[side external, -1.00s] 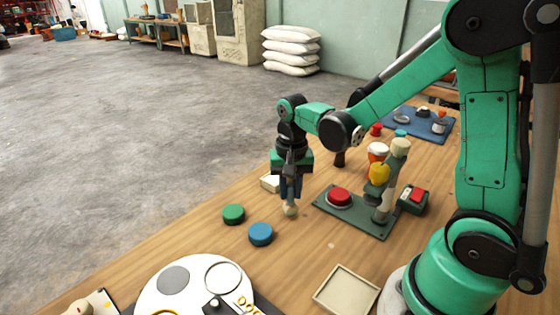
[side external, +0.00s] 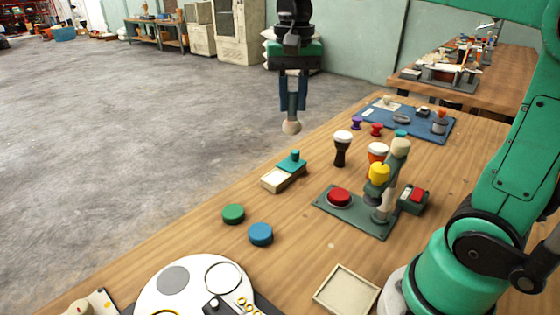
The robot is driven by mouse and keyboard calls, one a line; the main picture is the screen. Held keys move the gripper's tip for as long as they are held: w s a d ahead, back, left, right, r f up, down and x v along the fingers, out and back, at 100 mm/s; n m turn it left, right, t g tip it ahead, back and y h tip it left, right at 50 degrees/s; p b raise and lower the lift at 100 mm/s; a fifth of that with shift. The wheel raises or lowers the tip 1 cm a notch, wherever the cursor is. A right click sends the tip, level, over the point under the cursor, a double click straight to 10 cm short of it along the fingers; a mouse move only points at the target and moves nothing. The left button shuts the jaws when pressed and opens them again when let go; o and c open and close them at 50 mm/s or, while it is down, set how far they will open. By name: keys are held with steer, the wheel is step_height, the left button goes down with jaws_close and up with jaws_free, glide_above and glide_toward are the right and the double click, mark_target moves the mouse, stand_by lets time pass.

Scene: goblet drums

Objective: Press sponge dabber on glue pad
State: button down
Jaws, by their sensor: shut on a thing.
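My gripper (side external: 292,105) points down, high up at the top middle of the side view. It is shut on a small item with a rounded beige end (side external: 291,127), which looks like the sponge dabber. This end hangs below the fingertips, clear of the table. A small box with a cream top and a teal block with a knob (side external: 284,172) lies on the table, lower in the picture than the gripper. It may be the glue pad, but I cannot tell for sure. The held item and this box are apart.
A green disc (side external: 233,213) and a blue disc (side external: 260,234) lie at the table's left edge. A green plate with a red button (side external: 339,196) and post stands right of them. Goblet drums (side external: 341,148) stand behind. An empty tray (side external: 346,290) and white turntable (side external: 190,297) are in front.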

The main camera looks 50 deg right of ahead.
steer(key=shift+w+d+f, duration=1)
steer(key=shift+w+f, duration=0.45)
steer(key=shift+f, duration=1.25)
steer(key=shift+w+d+f, duration=0.95)
steer(key=shift+w+f, duration=0.55)
steer(key=shift+f, duration=1.25)
steer(key=shift+w+d+f, duration=1)
steer(key=shift+w+f, duration=0.45)
steer(key=shift+f, duration=1.25)
steer(key=shift+f, duration=0.6)
step_height(320, 180, up, 7)
